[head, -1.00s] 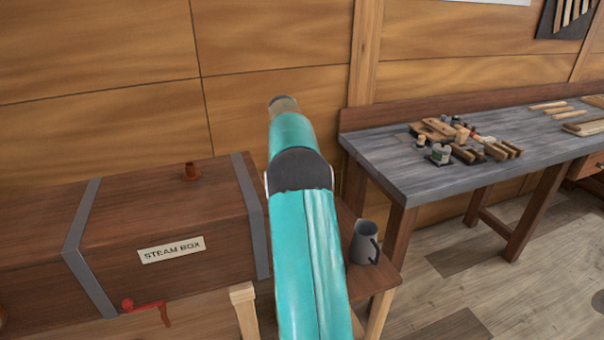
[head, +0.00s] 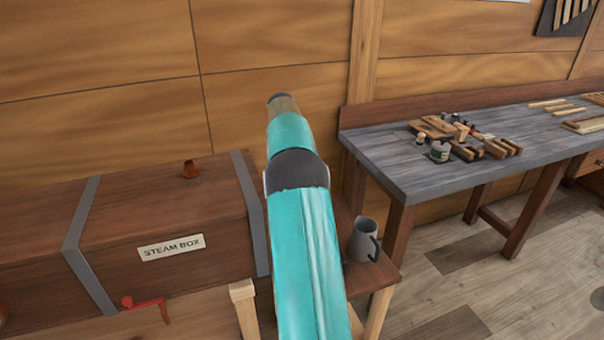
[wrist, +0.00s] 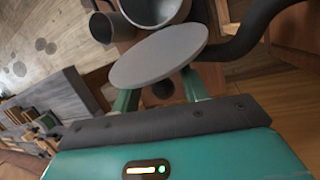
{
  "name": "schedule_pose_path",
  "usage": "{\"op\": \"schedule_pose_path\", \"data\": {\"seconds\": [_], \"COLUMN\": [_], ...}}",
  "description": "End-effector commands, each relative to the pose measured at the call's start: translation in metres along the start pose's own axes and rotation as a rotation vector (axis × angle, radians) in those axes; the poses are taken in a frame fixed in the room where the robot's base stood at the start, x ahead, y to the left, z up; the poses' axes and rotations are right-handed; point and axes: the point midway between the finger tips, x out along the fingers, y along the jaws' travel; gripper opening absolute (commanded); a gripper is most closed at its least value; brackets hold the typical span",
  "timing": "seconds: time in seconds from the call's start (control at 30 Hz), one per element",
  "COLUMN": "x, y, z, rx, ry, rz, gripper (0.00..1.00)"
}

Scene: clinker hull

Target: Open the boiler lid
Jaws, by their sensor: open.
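A flat grey disc (wrist: 160,55), which looks like the boiler lid, is in the wrist view. It stands tilted across the ends of my gripper's fingers (wrist: 160,90) and hides their tips. The two green fingers are apart, with a dark round thing between them. I cannot tell whether they touch the disc. Behind the disc is a grey round metal vessel with an open mouth (wrist: 152,10), which looks like the boiler. I cannot tell whether the disc is still joined to it. In the head view my arm hides the boiler, the lid and my gripper.
A dark curved pipe (wrist: 255,32) runs close to the right of the disc. A grey mug (head: 363,240) stands on a low wooden shelf. The steam box (head: 160,220), with a red crank (head: 145,304), is at left. A workbench (head: 400,175) with tools is at right.

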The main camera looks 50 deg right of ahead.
Motion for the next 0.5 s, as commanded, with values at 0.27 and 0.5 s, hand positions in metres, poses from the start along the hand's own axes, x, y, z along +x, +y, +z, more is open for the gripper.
{"op": "schedule_pose_path", "data": {"seconds": [0.27, 0.5], "x": [-0.035, -0.063], "y": [-0.001, 0.000], "z": [-0.001, -0.001], "rx": [-0.001, 0.000], "ry": [0.004, 0.001], "rz": [0.000, 0.001], "gripper": [0.44, 0.44]}}
